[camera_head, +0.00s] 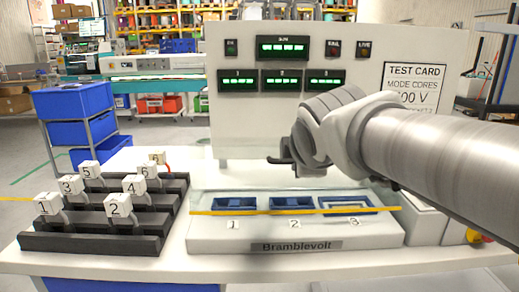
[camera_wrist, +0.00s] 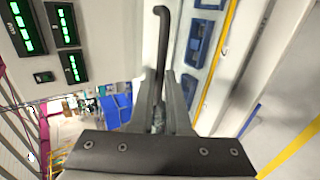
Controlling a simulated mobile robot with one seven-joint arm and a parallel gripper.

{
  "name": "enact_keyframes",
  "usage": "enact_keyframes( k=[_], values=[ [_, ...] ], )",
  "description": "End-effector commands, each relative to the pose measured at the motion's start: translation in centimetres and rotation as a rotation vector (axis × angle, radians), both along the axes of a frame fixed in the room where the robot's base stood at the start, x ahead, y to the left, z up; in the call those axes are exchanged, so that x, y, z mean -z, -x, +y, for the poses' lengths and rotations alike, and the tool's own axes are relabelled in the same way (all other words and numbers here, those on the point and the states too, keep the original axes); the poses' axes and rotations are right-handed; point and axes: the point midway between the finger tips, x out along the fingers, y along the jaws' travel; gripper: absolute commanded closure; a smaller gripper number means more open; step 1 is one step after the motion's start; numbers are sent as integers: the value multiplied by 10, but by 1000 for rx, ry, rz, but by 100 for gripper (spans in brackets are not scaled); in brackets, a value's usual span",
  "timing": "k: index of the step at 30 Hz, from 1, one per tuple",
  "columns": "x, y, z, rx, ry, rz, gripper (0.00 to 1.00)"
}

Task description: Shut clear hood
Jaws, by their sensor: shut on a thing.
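The test unit (camera_head: 215,235) labelled Bramblevolt has three blue sockets, numbered 1 to 3. A yellow strip (camera_head: 300,211) crosses in front of the sockets and seems to edge the clear hood. The hood's clear panel is hard to see, so I cannot tell its exact angle. My gripper (camera_head: 290,155) is above the back of the unit, near the upright panel. In the wrist view my gripper (camera_wrist: 162,115) is shut on a dark bent rod (camera_wrist: 163,50). I cannot tell whether the rod belongs to the hood. The yellow strip also shows there (camera_wrist: 217,65).
A black rack (camera_head: 95,243) with several numbered white blocks (camera_head: 119,205) stands at the left of the table. The upright panel (camera_head: 225,110) with green displays rises behind the unit. A test card (camera_head: 413,88) is on its right. Blue bins (camera_head: 80,115) stand beyond the table.

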Motion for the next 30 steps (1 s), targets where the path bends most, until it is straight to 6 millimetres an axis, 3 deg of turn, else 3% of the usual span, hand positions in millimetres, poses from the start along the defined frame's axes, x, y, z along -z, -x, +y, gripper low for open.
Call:
enact_keyframes(
  k=[1,6,21,22,26,27,30],
  values=[
    [11,3,0,1,1,10,100],
    [19,10,0,0,1,10,100],
    [21,13,-1,2,1,10,100],
    [21,13,-1,2,1,10,84],
    [20,13,-1,1,1,7,60],
    [19,13,0,1,1,6,56],
    [18,13,0,1,1,5,56]
  ],
)
